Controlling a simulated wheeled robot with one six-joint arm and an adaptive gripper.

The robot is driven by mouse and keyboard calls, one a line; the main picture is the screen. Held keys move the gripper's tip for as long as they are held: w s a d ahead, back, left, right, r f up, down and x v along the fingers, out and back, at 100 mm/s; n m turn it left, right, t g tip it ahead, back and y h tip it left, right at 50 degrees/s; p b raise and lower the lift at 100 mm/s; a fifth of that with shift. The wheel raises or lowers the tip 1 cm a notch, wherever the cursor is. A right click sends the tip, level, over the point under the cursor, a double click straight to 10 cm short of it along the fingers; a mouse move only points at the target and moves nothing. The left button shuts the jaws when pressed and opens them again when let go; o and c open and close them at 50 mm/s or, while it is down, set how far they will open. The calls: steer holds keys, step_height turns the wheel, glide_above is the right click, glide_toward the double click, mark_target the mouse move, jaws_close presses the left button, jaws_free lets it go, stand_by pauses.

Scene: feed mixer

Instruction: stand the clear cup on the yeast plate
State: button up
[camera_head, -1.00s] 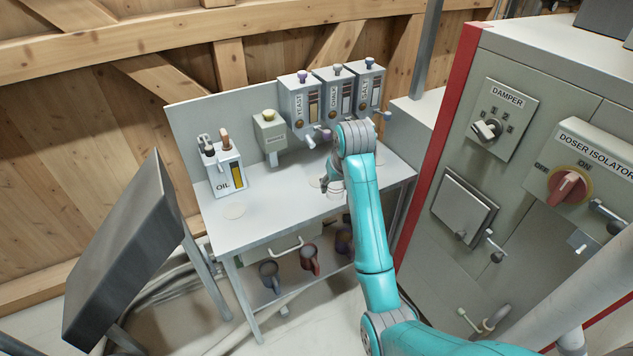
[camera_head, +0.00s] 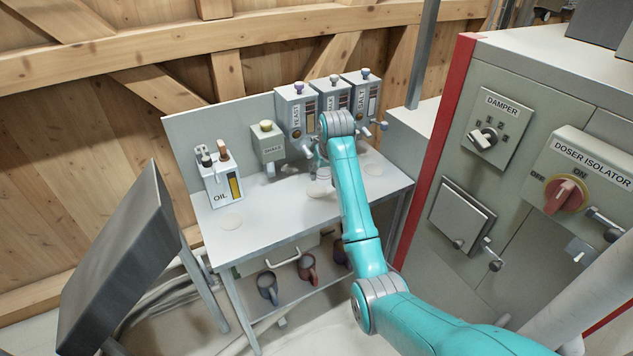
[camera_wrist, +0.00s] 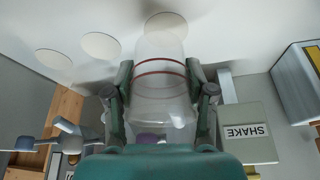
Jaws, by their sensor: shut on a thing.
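My gripper (camera_wrist: 160,100) is shut on the clear cup (camera_wrist: 160,85), one finger on each side of it; the cup has two dark red bands. In the head view the cup (camera_head: 321,172) is small and partly hidden by my arm, over the bench near the yeast dispenser (camera_head: 296,112). A pale round plate (camera_head: 320,188) lies just in front of it. In the wrist view one round plate (camera_wrist: 166,21) shows just beyond the cup. I cannot tell which plate is the yeast one, nor whether the cup touches the bench.
Other plates (camera_wrist: 101,46) lie beside the cup. The shake box (camera_head: 268,142) and oil box (camera_head: 219,180) stand left of it. Several mugs (camera_head: 307,268) are below the bench.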

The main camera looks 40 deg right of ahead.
steer(key=x, duration=0.2)
steer(key=w+x, duration=0.1)
steer(key=x, duration=0.4)
steer(key=shift+w+a+r, duration=0.1)
steer(key=shift+w+r, duration=0.2)
steer(key=shift+w+f, duration=0.2)
steer(key=shift+f, duration=0.35)
steer(key=shift+f, duration=0.1)
steer(key=o, duration=0.9)
